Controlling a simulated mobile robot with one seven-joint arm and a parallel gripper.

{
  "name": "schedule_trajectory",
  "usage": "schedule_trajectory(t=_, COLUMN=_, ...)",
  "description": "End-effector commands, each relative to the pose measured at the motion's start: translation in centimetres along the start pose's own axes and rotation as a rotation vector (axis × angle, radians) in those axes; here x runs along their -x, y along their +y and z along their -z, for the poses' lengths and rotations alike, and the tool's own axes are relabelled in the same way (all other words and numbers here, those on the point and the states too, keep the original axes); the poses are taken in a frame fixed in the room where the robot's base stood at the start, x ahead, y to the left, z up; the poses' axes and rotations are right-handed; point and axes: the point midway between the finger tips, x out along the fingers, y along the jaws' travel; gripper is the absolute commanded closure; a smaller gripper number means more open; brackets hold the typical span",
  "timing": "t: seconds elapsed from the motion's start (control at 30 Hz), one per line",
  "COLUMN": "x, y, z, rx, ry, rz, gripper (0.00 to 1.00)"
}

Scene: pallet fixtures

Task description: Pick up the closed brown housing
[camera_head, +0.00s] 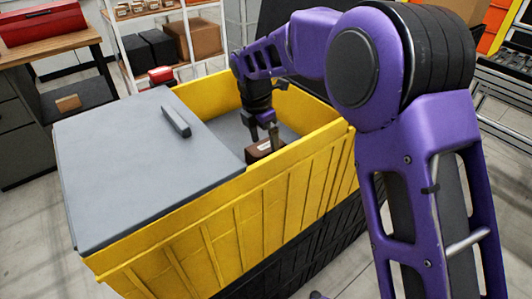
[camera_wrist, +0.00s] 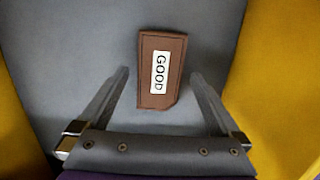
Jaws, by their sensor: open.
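The closed brown housing (camera_wrist: 147,91) lies on the grey floor of the yellow bin, with a white label reading "GOOD" on its top. In the head view the housing (camera_head: 257,150) is partly hidden behind the bin's near wall and my gripper. My gripper (camera_head: 262,130) is inside the bin, pointing down over the housing. In the wrist view my gripper (camera_wrist: 158,77) is open, with one finger on each side of the housing. Gaps show between the housing and both fingers. I cannot tell the exact height of the fingertips.
The yellow bin (camera_head: 225,225) has tall walls around my gripper. A grey lid (camera_head: 130,165) with a dark handle (camera_head: 176,122) covers its left part. Shelves with boxes (camera_head: 165,45) and a workbench with a red toolbox (camera_head: 40,22) stand behind.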

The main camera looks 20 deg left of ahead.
Motion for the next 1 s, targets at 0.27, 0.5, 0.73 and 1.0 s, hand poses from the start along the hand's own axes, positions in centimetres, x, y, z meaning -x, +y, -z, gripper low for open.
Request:
schedule_trajectory(t=0.27, x=-2.8, y=0.1, z=-0.1, rx=-0.001, ry=-0.001, rz=0.0, gripper=0.0)
schedule_trajectory(t=0.5, x=-2.8, y=0.1, z=-0.1, rx=-0.001, ry=-0.001, rz=0.0, gripper=0.18)
schedule_trajectory(t=0.73, x=-2.8, y=0.1, z=-0.1, rx=-0.001, ry=-0.001, rz=0.0, gripper=0.59)
schedule_trajectory(t=1.0, x=-2.7, y=0.1, z=-0.1, rx=-0.001, ry=-0.001, rz=0.0, gripper=1.0)
